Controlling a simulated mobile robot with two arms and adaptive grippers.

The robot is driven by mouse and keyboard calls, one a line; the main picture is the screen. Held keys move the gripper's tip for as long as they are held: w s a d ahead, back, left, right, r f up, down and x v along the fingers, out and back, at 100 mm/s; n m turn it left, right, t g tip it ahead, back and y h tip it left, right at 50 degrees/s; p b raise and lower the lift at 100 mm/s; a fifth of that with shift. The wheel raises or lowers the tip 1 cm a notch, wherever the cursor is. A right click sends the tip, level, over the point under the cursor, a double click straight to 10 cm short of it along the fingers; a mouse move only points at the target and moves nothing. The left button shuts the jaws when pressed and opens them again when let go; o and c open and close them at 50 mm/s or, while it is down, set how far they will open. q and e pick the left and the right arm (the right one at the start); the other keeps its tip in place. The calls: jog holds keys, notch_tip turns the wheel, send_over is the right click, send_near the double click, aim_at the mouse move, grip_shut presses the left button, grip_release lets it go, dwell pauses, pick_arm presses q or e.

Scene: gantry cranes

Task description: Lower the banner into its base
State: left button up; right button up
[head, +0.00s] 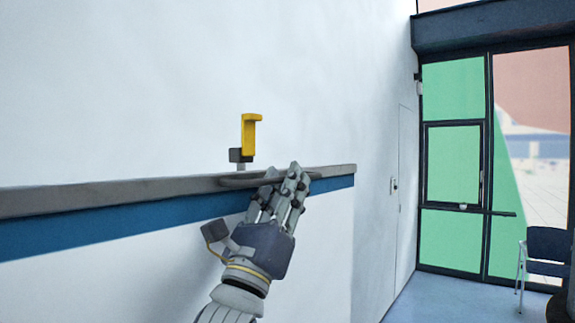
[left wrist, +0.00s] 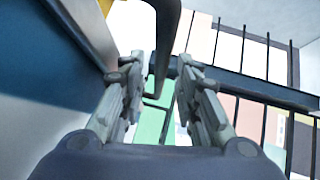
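The banner appears as a white sheet with a blue band (head: 110,225) along its top, under a long grey rail (head: 90,195). A grey bar handle (head: 240,181) sits on the front of the rail near its right end. A yellow hook (head: 248,135) stands just above the rail on a dark grey block. My left gripper (head: 287,178) is at the handle's right part. In the left wrist view, the dark handle (left wrist: 166,45) runs between its parted fingers (left wrist: 158,95); firm contact does not show. The base is not in view. My right gripper is not in view.
A white wall (head: 180,80) rises behind the rail. A door (head: 403,190) and dark-framed green and reddish windows (head: 455,165) are to the right. A dark blue chair (head: 548,245) stands at the far right. The blue floor (head: 435,300) between is clear.

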pick_arm(q)
jog(key=shift+x, duration=0.8)
jog(key=shift+w, duration=0.1)
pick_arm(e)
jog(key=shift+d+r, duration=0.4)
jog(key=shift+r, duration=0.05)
pick_arm(q)
grip_shut()
